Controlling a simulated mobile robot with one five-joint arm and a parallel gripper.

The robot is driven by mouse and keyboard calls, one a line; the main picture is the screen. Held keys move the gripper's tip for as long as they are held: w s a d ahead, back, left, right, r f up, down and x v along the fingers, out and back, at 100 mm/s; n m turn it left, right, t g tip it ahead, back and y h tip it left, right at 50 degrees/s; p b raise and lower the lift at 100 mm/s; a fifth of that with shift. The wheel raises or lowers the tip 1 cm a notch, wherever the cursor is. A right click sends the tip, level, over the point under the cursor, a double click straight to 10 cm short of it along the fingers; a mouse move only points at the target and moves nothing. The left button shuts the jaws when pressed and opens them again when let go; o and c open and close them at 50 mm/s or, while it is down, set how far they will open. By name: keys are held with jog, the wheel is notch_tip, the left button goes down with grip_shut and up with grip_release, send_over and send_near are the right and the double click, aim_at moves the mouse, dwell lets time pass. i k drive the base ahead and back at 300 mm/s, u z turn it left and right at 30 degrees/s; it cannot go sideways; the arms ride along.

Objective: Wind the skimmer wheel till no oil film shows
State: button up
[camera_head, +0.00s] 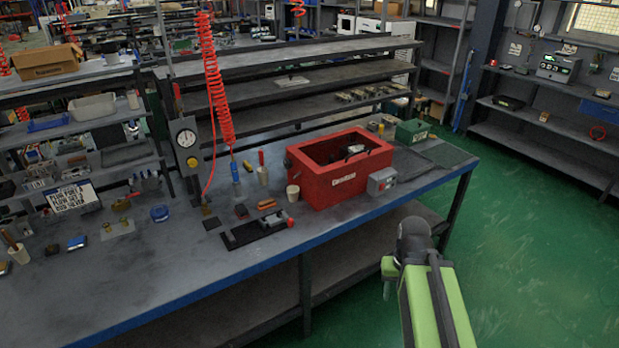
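A red open-topped tank (330,188) stands on the workbench, right of the middle. A small dark and light part (352,150) shows inside it; I cannot tell whether this is the skimmer wheel. The tank's inside is dark, and I cannot make out any oil film. My green arm rises from the bottom right, in front of the bench edge. My gripper (387,290) seems to point down beside the arm, apart from the tank; its fingers are too small to read.
A white cup (292,193) and a black tray with a grey tool (258,230) stand left of the tank. A red coiled hose (216,85) hangs above the bench. A green box (412,131) stands behind right. Green floor (530,240) is clear at right.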

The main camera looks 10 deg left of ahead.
aim_at(288, 164)
jog(key=u, duration=0.25)
jog(key=i, duration=1)
jog(key=u, duration=0.05)
